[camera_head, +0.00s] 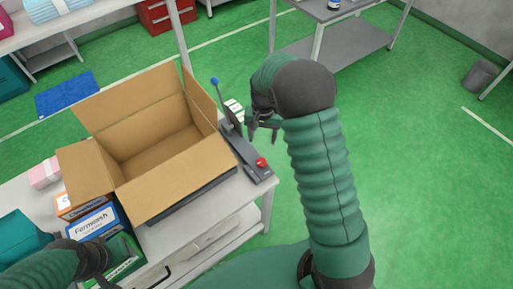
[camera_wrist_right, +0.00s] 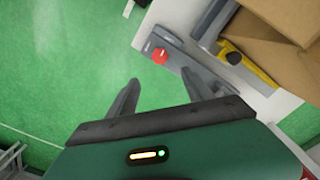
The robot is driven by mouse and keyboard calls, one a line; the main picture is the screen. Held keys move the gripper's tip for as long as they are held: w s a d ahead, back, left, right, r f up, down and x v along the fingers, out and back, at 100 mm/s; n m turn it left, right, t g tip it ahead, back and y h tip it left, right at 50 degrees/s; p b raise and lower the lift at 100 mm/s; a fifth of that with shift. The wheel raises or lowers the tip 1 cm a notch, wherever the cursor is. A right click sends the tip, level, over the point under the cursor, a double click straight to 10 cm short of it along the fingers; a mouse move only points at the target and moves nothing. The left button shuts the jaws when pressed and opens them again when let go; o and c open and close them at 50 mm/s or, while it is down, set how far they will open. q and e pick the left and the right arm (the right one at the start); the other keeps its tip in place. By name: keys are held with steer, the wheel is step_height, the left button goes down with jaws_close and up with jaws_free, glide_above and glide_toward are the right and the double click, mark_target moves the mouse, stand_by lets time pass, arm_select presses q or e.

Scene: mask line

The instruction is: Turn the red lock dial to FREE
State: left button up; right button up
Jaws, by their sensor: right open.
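The red lock dial (camera_head: 261,162) sits on the grey base (camera_head: 247,153) of a device at the right edge of the table. In the right wrist view the red dial (camera_wrist_right: 160,55) lies just beyond my right gripper (camera_wrist_right: 160,82), roughly in line with the gap between the fingers. The fingers are apart, with nothing between them. In the head view my right gripper (camera_head: 263,134) is beside the device, apart from the dial. The dial's markings are too small to read. My left gripper (camera_head: 96,262) is by the boxes at lower left; its fingers are not clear.
An open cardboard box (camera_head: 150,140) stands left of the device. The device has an upright lever with a blue knob (camera_head: 214,80). Packaged boxes (camera_head: 95,221) and a pink pack (camera_head: 45,172) are at left.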

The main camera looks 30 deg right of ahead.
mark_target(262, 161)
steer(key=f+p, duration=0.1)
steer(key=f, duration=0.6)
steer(key=f+p, duration=0.1)
steer(key=f, duration=0.6)
steer(key=shift+w+d+f, duration=0.15)
steer(key=shift+d+f, duration=0.15)
steer(key=shift+f, duration=0.25)
steer(key=shift+s+f, duration=0.1)
steer(key=shift+s, duration=0.15)
steer(key=shift+a, duration=0.4)
steer(key=shift+w+a, duration=0.1)
steer(key=shift+w, duration=0.1)
steer(key=c, duration=0.3)
steer(key=shift+c, duration=1.4)
steer(key=shift+s+d, duration=0.1)
steer(key=shift+d, duration=0.2)
jaws_close()
arm_select(q)
steer(key=v, duration=0.2)
steer(key=shift+a+r, duration=0.15)
steer(key=shift+r, duration=0.15)
